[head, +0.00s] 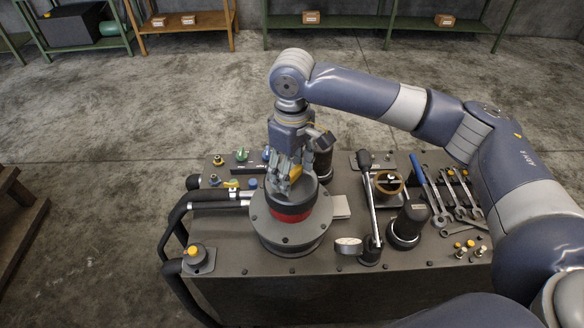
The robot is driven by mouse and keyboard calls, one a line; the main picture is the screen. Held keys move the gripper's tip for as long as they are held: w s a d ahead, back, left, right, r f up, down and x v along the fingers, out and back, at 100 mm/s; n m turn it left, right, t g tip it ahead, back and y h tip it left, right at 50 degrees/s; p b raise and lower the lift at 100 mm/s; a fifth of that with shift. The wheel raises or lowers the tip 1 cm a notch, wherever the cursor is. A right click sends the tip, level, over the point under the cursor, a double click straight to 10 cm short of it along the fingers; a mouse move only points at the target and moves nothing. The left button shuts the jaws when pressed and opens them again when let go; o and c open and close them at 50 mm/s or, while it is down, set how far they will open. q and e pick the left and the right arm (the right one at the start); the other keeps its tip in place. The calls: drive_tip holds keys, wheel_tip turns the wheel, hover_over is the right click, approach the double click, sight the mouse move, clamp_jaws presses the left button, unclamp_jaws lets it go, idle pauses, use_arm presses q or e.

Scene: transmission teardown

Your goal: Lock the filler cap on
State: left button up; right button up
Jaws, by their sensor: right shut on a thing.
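The filler cap (291,205) looks like the dark, round cap with a red band, seated on a round grey bolted flange (268,236) at the middle of the bench. My right gripper (289,182) points down from above and is shut at the top of the cap. A small yellow-orange piece (296,172) shows at its fingers. The fingers hide part of the cap's top, and I cannot tell whether it is fully turned home. My left gripper is not in view.
A long-handled wrench (374,208) stands right of the flange beside a black cylinder (407,222). Several spanners (462,195) lie at the right. Black hoses (172,225) run down the bench's left side. A yellow-topped fitting (196,256) sits front left.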

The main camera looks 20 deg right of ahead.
drive_tip(key=shift+r, duration=0.1)
drive_tip(key=o, duration=1.5)
drive_tip(key=o, duration=0.4)
